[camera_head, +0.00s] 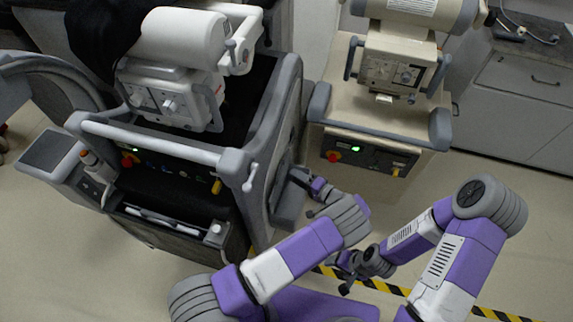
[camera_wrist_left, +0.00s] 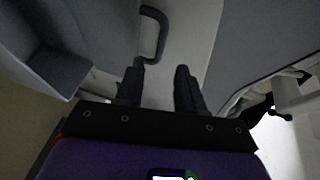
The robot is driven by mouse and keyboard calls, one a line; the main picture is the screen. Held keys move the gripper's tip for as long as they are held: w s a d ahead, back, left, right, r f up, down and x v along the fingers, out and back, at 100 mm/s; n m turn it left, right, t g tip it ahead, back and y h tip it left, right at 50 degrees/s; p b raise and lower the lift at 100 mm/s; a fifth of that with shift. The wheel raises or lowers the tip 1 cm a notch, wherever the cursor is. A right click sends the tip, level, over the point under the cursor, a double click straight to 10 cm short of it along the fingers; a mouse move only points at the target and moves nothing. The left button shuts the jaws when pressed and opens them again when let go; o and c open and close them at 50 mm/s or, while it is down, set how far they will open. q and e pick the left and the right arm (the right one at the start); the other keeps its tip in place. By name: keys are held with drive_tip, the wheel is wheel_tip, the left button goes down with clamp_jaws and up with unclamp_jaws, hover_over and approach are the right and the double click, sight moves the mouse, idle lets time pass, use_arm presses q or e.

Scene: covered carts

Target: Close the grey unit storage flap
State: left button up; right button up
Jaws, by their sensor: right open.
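The grey unit (camera_head: 272,125) stands at the left in the head view. A grey panel (camera_head: 289,208), apparently its storage flap, is low on its right side; how far it stands open is hard to tell. My left gripper (camera_head: 296,176) is beside that side, close to the panel. In the left wrist view its two dark fingers (camera_wrist_left: 160,68) are apart, with nothing between them. A dark curved handle (camera_wrist_left: 162,32) is just ahead of the fingertips, by a pale surface between two grey panels. My right gripper (camera_head: 342,276) is open and empty, low above the floor.
A beige unit (camera_head: 322,108) with a control panel stands to the right of the grey unit. Pale cabinets (camera_head: 520,100) are at the far right. Yellow-black floor tape (camera_head: 375,285) runs behind my arms. Floor to the right is clear.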

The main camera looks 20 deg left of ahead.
sight(280, 178)
use_arm(q)
drive_tip(key=x, duration=0.6)
drive_tip(key=shift+s+a, duration=0.15)
drive_tip(key=shift+s, duration=0.05)
clamp_jaws()
drive_tip(key=shift+f, duration=0.1)
